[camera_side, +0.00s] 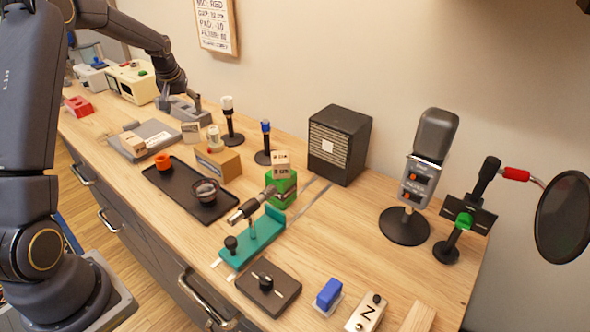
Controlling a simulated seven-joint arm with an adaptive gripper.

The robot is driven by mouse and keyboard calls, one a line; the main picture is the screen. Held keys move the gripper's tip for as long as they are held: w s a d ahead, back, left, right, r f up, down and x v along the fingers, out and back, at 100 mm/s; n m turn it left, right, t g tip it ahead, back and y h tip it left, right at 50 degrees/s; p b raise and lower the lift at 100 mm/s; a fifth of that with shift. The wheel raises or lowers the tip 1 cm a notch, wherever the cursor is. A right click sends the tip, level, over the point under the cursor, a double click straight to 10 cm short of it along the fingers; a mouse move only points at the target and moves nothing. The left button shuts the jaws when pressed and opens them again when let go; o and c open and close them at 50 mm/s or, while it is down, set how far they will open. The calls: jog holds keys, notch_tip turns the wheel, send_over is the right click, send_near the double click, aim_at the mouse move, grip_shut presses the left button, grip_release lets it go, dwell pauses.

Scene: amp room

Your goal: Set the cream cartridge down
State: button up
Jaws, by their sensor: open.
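Several small cream pieces are in view, and I cannot tell for sure which is the cream cartridge. A cream block with dark marks (191,132) stands on the bench just in front of a grey fixture. Another cream-tan block (133,143) lies on a grey pad, and a lettered one (281,161) sits on top of a green block. My gripper (176,92) is at the back left, low over the grey fixture (182,112). It is open; its fingertips are small and partly merge with the fixture. I see nothing held between them.
A wooden box (218,164) carries a pale cylinder. Two upright stands, a black speaker (339,145) and a microphone (405,226) line the back. A teal fixture (252,241) stands in front; bench right of it is partly clear.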

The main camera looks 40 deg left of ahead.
jog(key=s+d+r+m+t, duration=0.15)
jog(key=s+d+r, duration=0.25)
jog(key=d+r, duration=0.4)
jog(key=s+d+r+m, duration=0.25)
jog(key=d+r, duration=0.25)
jog(key=d, duration=0.5)
jog(key=s+d+m+h, duration=0.1)
jog(key=s+d+m, duration=0.1)
jog(key=s+d, duration=0.5)
jog(key=s+d+m+h, duration=0.2)
jog(key=s+d, duration=0.6)
jog(key=s, duration=0.4)
jog(key=shift+s+f+m+t, duration=0.2)
jog(key=shift+f+m+t, duration=0.2)
jog(key=shift+m+t, duration=0.1)
